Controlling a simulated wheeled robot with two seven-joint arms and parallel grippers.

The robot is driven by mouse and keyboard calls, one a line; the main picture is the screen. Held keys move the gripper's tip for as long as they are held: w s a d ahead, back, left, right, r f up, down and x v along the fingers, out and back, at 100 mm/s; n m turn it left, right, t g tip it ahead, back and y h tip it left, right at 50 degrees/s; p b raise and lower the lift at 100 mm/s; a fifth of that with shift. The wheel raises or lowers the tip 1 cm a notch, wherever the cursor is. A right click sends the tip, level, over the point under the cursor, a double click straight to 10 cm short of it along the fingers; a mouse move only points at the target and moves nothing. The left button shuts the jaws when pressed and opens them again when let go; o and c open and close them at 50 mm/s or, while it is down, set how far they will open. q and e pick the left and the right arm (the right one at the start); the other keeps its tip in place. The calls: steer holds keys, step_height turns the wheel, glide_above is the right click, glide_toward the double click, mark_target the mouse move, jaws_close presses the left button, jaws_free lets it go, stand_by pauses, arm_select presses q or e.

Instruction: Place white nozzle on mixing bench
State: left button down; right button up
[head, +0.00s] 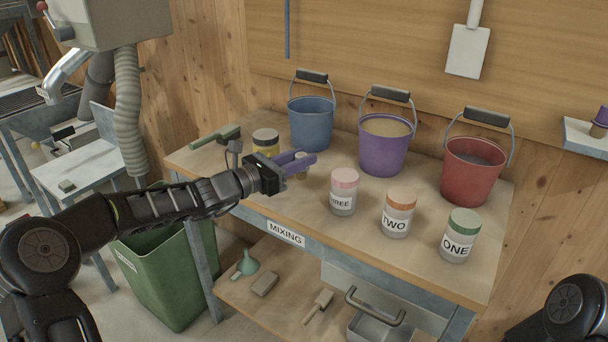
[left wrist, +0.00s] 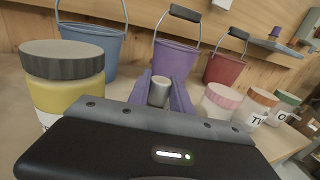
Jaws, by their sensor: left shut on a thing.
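The white nozzle (head: 302,157) is a small pale cylinder. It is between the purple fingers of my left gripper (head: 297,163), which is shut on it. In the left wrist view the nozzle (left wrist: 159,91) stands roughly upright between the fingers, its round top showing and its lower part hidden. I cannot tell whether the nozzle touches the bench top. My right gripper is out of view; only part of my right arm shows at the lower right.
Blue (head: 311,122), purple (head: 384,148) and red (head: 472,170) buckets line the back. Jars THREE (head: 343,203), TWO (head: 396,222) and ONE (head: 458,248) stand in front. A yellow jar (head: 265,142) and green-handled tool (head: 215,136) are left of the gripper. A green bin (head: 170,285) stands below.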

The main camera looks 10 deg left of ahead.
mark_target(296, 175)
arm_select(q)
steer(key=shift+f, duration=0.2)
step_height(296, 175, down, 4)
steer(key=shift+r+b, duration=0.15)
steer(key=shift+b, duration=0.15)
steer(key=c, duration=1.2)
jaws_free()
steer(key=shift+o, duration=0.2)
steer(key=v, duration=1.2)
